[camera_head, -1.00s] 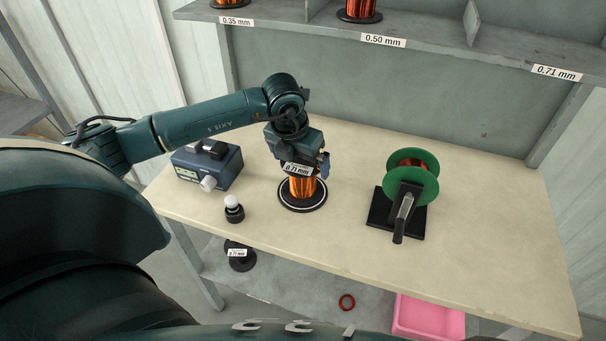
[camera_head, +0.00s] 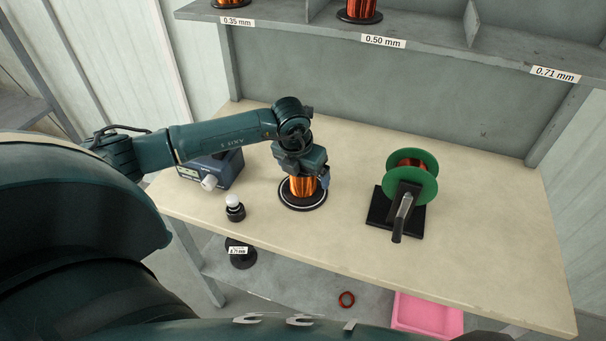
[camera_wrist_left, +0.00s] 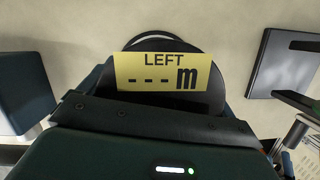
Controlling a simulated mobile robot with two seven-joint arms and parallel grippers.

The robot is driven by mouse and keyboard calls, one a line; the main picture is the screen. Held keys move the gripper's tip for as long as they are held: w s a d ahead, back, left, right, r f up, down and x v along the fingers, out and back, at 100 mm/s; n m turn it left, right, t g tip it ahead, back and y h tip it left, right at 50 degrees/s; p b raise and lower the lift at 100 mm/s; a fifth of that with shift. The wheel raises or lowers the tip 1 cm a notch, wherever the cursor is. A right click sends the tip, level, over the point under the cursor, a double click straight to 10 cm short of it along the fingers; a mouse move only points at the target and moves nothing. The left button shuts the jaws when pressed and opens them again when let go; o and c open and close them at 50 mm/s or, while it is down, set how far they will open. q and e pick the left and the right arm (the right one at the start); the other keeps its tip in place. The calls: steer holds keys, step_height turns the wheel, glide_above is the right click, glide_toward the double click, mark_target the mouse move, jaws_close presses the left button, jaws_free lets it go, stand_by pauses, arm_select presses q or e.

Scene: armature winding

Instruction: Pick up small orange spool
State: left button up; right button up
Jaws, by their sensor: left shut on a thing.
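The orange spool (camera_head: 302,188) is wound with copper-coloured wire and stands upright on a black round base with a pale ring, on the table in the head view. My left gripper (camera_head: 302,174) comes down over it from above and is shut on it. The spool's upper part is hidden behind the gripper. In the left wrist view, a black round disc (camera_wrist_left: 178,42) lies ahead of the gripper, partly covered by a yellow panel reading "LEFT - - - m". My right gripper is not in view.
A green-flanged winder (camera_head: 410,180) with a crank stands to the right. A blue-grey box (camera_head: 214,172) and a small white-topped black part (camera_head: 235,208) are to the left. The front-middle tabletop is clear.

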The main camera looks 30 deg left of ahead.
arm_select(q)
steer(key=c, duration=0.8)
steer(key=shift+w+r, duration=0.15)
steer(key=shift+r, duration=0.05)
steer(key=shift+c, duration=0.3)
step_height(320, 180, up, 10)
steer(key=shift+b, duration=0.55)
steer(key=m, duration=0.1)
steer(key=d+m, duration=0.1)
steer(key=shift+s+m+h, duration=0.3)
steer(key=shift+s+h, duration=0.05)
steer(key=shift+h, duration=0.05)
steer(key=s+d+r+m+g+p, duration=0.1)
steer(key=s+d+m+g, duration=0.2)
steer(key=m, duration=1.1)
steer(key=s+d+r+m+g+p, duration=0.1)
steer(key=s+d+m, duration=0.4)
steer(key=m, duration=0.9)
steer(key=shift+d+g+h, duration=0.4)
steer(key=shift+d+g, duration=0.15)
steer(key=shift+g, duration=0.35)
steer(key=m, duration=0.2)
steer(key=s+m+y, duration=0.1)
steer(key=m, duration=0.1)
steer(key=s+d+m, duration=0.1)
steer(key=shift+r+m+p, duration=0.35)
steer(key=shift+m+p, duration=0.05)
